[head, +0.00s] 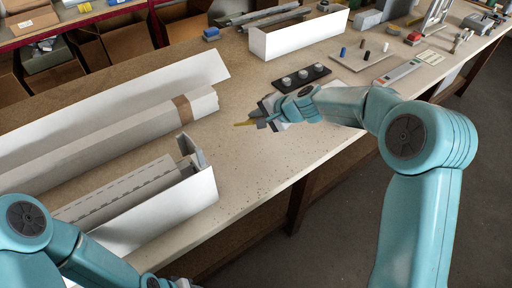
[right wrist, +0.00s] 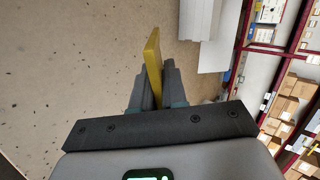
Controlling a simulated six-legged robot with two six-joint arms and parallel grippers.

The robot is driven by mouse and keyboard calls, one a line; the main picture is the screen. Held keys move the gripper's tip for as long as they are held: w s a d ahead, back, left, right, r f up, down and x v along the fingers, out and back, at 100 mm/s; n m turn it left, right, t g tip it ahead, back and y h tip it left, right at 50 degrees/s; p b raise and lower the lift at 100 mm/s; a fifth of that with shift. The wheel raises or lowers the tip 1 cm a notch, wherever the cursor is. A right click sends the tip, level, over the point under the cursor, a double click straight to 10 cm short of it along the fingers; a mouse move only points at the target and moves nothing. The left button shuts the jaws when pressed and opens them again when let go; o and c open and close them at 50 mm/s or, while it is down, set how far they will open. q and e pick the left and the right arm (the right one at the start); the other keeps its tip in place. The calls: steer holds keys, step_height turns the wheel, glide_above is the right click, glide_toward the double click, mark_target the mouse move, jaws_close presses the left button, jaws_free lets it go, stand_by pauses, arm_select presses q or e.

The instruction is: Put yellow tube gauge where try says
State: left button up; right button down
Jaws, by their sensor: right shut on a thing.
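My right gripper (head: 264,118) is shut on the yellow tube gauge (head: 244,123) and holds it over the bench, left of the black tray. In the right wrist view the gauge (right wrist: 153,62) is a flat yellow strip standing up between the two grey fingers (right wrist: 158,88). Its lower end is hidden between them. A black tray (head: 322,72) with three round pale pieces lies on the bench just behind my right gripper. No writing on it is readable. My left arm comes in at the bottom left; its fingers do not show.
Long white profiles and open boxes (head: 160,215) fill the left of the bench (head: 240,165). A white box (head: 300,38) stands at the back. A pale board (head: 362,60) with several small coloured pegs lies to the right. The bench's front middle is clear.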

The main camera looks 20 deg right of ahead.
step_height(320, 180, down, 6)
steer(key=b, duration=0.4)
steer(key=shift+a+f+b, duration=0.1)
steer(key=shift+f+b, duration=0.1)
steer(key=shift+b, duration=0.15)
steer(key=shift+f+b, duration=0.4)
steer(key=shift+b, duration=0.05)
steer(key=shift+r, duration=0.1)
steer(key=c, duration=1.3)
jaws_free()
steer(key=shift+c, duration=0.2)
